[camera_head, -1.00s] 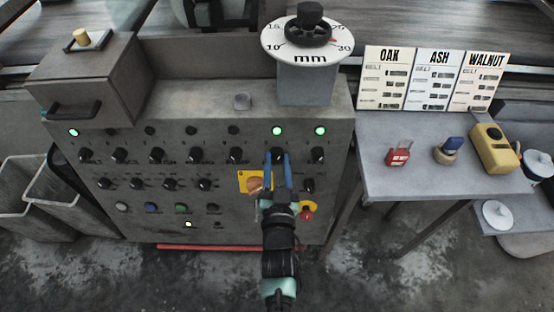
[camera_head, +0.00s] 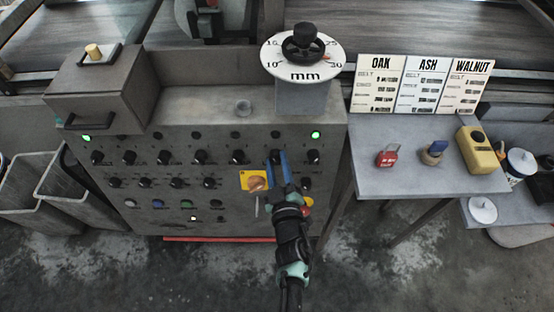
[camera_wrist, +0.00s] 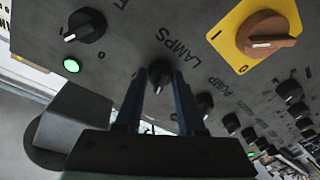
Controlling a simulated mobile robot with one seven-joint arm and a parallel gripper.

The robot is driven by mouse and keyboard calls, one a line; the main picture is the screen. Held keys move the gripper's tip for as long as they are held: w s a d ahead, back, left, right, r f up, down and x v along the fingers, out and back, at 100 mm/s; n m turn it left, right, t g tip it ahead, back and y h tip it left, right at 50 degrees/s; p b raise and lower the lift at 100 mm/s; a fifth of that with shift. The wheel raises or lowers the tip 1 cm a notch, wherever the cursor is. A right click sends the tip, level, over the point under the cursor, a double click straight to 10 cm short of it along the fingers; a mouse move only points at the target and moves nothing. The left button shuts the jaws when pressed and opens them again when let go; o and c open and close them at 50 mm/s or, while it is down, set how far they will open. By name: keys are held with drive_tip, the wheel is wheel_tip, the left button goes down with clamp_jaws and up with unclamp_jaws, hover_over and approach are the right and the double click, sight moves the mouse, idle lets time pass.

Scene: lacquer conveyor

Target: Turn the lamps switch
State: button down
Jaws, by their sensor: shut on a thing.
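The lamps switch (camera_wrist: 160,72) is a small black rotary knob beside the printed word LAMPS in the wrist view. In the head view it sits in the upper knob row of the grey control panel (camera_head: 165,218), mostly hidden by my fingers. My gripper (camera_head: 279,157) has its two blue fingers on either side of this knob and is shut on it; it also shows in the wrist view (camera_wrist: 159,82). The indicator light (camera_head: 276,134) above the switch is dark.
A yellow plate with an orange-brown rotary switch (camera_head: 257,182) is close beside my fingers. Another black knob (camera_wrist: 84,25) with a lit green light (camera_wrist: 71,65) is on the other side. A side table (camera_head: 400,181) with a red padlock (camera_head: 387,157) stands at right.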

drive_tip(key=shift+n, duration=0.7)
drive_tip(key=shift+n+p, duration=0.3)
drive_tip(key=c, duration=0.5)
unclamp_jaws()
drive_tip(key=s, duration=0.4)
drive_tip(key=s+d+r+p, duration=0.1)
drive_tip(key=s, duration=0.3)
drive_tip(key=s+d+p, duration=0.1)
drive_tip(key=s, duration=0.3)
drive_tip(key=shift+s+r, duration=0.15)
drive_tip(key=shift+s, duration=0.25)
